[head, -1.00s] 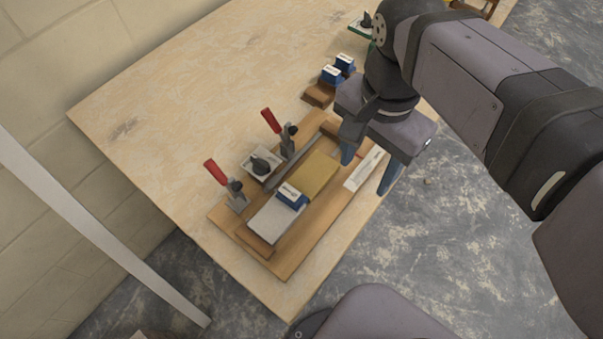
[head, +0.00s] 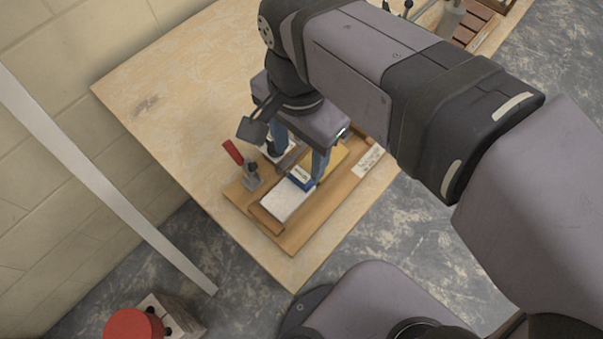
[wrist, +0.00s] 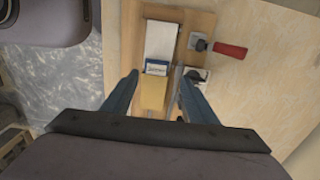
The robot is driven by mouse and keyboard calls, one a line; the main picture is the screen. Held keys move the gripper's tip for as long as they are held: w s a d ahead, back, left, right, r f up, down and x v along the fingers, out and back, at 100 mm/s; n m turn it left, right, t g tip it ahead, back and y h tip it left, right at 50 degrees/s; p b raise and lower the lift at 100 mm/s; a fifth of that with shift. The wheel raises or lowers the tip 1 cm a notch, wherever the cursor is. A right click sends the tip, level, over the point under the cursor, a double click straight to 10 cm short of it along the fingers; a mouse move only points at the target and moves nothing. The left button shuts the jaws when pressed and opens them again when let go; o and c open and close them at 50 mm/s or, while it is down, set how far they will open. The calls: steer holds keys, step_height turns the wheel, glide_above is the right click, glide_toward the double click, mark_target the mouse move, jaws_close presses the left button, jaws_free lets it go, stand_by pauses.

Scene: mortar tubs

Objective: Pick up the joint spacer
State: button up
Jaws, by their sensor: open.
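The joint spacer, as far as I can tell, is the small blue block with a white label (head: 302,178), resting where a pale slab (head: 287,200) meets a yellow block (head: 337,160) on a wooden board (head: 290,240). It also shows in the wrist view (wrist: 156,67). My gripper (head: 300,153) is open above the board, its blue fingers pointing down. In the wrist view my gripper (wrist: 158,80) has one finger on each side of the spacer's line, with a gap to both; the height between them is hard to judge. My arm hides part of the board.
A red-handled clamp (head: 250,178) stands at the board's left edge. A small dark-handled item in a white tray (wrist: 196,76) sits beside the slab. A white label strip (head: 367,161) lies on the board's right. The plywood table (head: 170,110) is clear at left.

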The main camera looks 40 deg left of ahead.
mark_target(302, 174)
steer(key=shift+s+d+f, duration=0.1)
steer(key=shift+d+f, duration=0.1)
steer(key=shift+f, duration=0.8)
steer(key=shift+s+d+f, duration=0.1)
steer(key=shift+d+f, duration=0.1)
steer(key=shift+f, duration=1.4)
steer(key=c, duration=1.1)
steer(key=shift+r, duration=0.1)
